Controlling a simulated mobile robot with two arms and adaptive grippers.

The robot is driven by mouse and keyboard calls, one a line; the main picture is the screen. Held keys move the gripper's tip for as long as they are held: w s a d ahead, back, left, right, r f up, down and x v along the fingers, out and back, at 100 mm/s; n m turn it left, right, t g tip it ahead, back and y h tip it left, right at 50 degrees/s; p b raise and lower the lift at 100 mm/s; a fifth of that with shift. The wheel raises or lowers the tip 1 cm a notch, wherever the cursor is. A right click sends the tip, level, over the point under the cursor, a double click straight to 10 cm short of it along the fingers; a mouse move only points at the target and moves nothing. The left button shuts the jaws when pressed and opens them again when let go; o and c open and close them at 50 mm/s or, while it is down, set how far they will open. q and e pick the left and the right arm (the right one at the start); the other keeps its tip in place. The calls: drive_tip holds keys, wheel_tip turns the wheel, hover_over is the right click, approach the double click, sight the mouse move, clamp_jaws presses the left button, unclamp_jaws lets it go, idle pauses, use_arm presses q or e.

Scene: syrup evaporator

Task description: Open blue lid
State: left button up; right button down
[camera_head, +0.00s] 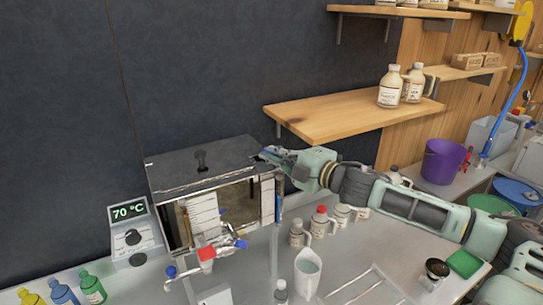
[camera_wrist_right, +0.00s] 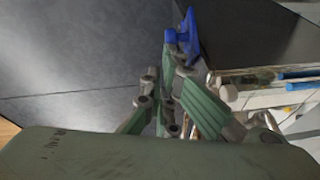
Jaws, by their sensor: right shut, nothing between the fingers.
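A round blue lid or tub top (camera_head: 516,191) lies at the far right of the head view, well away from my right gripper. My right gripper (camera_head: 266,154) is at the right rear top edge of the dark box-shaped evaporator (camera_head: 205,168). It is shut with nothing between its fingers. In the wrist view its fingers (camera_wrist_right: 180,45) come close together at blue parts; I cannot tell whether these are fingertips or a separate blue piece. My left gripper is not in view.
A wooden shelf (camera_head: 340,113) with bottles is above and right of my gripper. Several bottles and a white jug (camera_head: 307,271) stand on the counter below my right arm. A purple bucket (camera_head: 442,161) stands at the right. A 70 °C display (camera_head: 128,211) is left of the evaporator.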

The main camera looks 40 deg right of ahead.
drive_tip(key=shift+s+d+n+g+y+b, duration=0.15)
drive_tip(key=shift+d+n+y, duration=0.15)
drive_tip(key=shift+n+y, duration=0.2)
drive_tip(key=shift+d+n+g+y+b, duration=0.15)
drive_tip(key=shift+d+n+y, duration=0.1)
drive_tip(key=shift+n+y, duration=0.25)
drive_tip(key=shift+d+r+n+g+y+b, duration=0.1)
drive_tip(key=shift+d+n+g+y+b, duration=0.15)
drive_tip(key=shift+y, duration=0.3)
drive_tip(key=shift+d+n+g+y+b, duration=0.15)
drive_tip(key=shift+n+y, duration=0.1)
drive_tip(key=shift+y, duration=0.3)
drive_tip(key=shift+s, duration=0.1)
drive_tip(key=shift+d+b, duration=0.45)
drive_tip(key=shift+d, duration=0.75)
drive_tip(key=shift+a, duration=0.1)
